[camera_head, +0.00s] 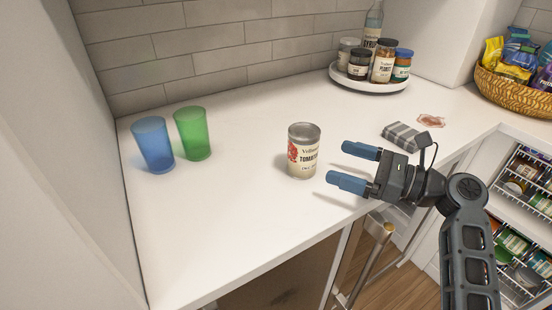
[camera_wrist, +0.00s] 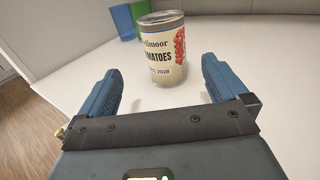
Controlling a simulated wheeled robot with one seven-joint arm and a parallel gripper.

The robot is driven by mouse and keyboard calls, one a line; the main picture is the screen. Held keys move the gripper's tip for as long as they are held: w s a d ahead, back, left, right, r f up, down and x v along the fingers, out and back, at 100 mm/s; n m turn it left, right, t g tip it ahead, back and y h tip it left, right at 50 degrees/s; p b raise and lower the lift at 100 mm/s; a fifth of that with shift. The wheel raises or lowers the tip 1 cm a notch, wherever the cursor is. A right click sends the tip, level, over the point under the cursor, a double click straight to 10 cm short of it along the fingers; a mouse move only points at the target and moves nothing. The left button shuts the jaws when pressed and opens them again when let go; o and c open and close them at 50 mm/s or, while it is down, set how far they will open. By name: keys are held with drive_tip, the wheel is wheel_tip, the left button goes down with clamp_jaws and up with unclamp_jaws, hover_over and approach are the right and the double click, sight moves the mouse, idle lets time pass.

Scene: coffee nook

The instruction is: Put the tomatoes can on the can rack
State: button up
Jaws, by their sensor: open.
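The tomatoes can (camera_head: 302,152) stands upright on the white counter, with a pale label and a bare metal top. My gripper (camera_head: 345,165) is open and empty just to the right of the can, its blue fingers pointing towards it. In the wrist view the can (camera_wrist: 163,50) stands ahead of the gap between the fingers of my gripper (camera_wrist: 158,85), not between them. The can rack (camera_head: 517,215) appears to be the white wire shelving with several cans at the right, below counter height; part of it is cut off by the picture edge.
A blue cup (camera_head: 153,145) and a green cup (camera_head: 193,134) stand left of the can. A folded striped cloth (camera_head: 403,135) lies behind my gripper. A round tray (camera_head: 369,84) holds jars at the back, and a snack basket (camera_head: 520,94) stands at the right. Counter around the can is clear.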

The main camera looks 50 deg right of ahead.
sight(314, 150)
drive_tip(key=shift+x, duration=1.6)
drive_tip(key=shift+d+p+x, duration=0.2)
drive_tip(key=shift+p+x, duration=0.05)
drive_tip(key=shift+x, duration=0.9)
drive_tip(key=shift+d+p+x, duration=0.2)
drive_tip(key=shift+x, duration=0.95)
drive_tip(key=shift+w+f, duration=0.1)
drive_tip(key=shift+c, duration=0.4)
drive_tip(key=c, duration=1.4)
